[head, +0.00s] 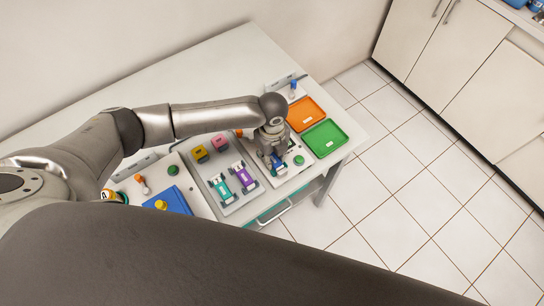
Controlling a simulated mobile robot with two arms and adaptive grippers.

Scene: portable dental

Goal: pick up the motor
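My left gripper (275,157) reaches down over the right-hand panel on the table, its fingers small and partly overlapping what is below. A small blue-and-white part (279,169) shows at its fingertips; I cannot tell whether it is held or whether it is the motor. Two similar small bodies with teal wheels or ends, one teal-and-white (220,186) and one purple-and-white (243,175), lie on a grey tray (232,206) left of the gripper. None is clearly recognisable as the motor. My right gripper is not seen.
A yellow block (200,154) and a pink block (220,142) sit at the grey tray's back. An orange tray (305,106) and a green tray (325,150) lie to the right, both nearly empty. A blue piece (176,203) is at left. The table's (190,72) back is clear.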

